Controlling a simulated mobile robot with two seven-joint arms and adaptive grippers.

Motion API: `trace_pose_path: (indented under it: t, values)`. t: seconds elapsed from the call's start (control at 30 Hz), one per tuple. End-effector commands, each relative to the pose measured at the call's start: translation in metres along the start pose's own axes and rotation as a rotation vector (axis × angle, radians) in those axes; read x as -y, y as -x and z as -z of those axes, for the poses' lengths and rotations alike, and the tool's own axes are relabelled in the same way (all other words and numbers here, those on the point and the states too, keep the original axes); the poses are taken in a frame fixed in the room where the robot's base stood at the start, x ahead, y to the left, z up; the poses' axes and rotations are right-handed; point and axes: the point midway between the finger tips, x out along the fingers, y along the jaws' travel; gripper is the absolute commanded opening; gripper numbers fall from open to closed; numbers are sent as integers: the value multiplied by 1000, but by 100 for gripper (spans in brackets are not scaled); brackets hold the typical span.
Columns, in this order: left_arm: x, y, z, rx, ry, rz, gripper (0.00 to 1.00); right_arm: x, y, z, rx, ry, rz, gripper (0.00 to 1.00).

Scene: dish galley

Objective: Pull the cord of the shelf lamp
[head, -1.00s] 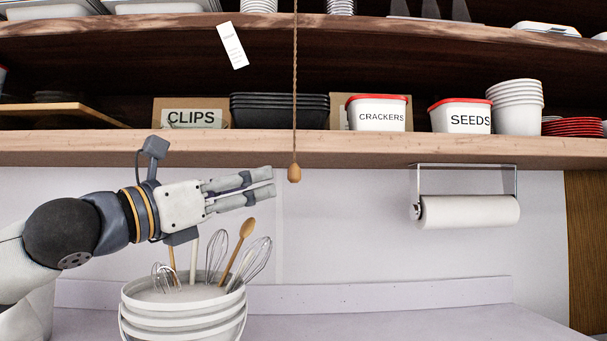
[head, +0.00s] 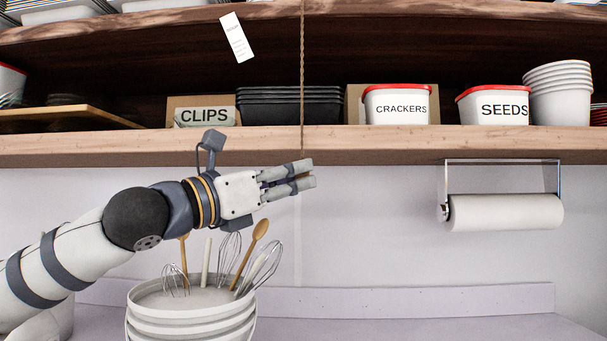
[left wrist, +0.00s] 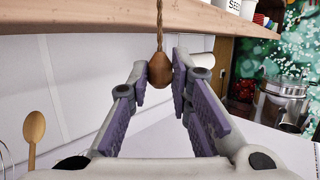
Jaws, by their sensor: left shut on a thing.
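The lamp cord (head: 302,70) is a thin twisted tan cord that hangs straight down in front of the shelf. Its wooden end knob (left wrist: 160,71) shows in the left wrist view, between the two fingertips. In the head view the knob is hidden by the fingers. My left gripper (head: 306,175) reaches in from the left, just below the shelf's front edge, and is shut on the knob. The lamp itself is not in view. My right gripper is not in view.
A white bucket of whisks and spoons (head: 190,320) stands under my left arm. The wooden shelf (head: 380,143) above carries labelled tubs. A paper towel roll (head: 505,212) hangs at the right. A white tag (head: 236,38) hangs at upper left.

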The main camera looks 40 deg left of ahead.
Motion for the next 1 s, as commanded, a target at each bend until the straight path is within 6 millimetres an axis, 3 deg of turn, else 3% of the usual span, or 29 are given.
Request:
trace_pose_path:
  t: [0.7,1.0]
  values:
    - [0,4,20,-5,1,1,3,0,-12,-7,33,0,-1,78]
    - [0,3,8,1,0,0,3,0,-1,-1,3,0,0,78]
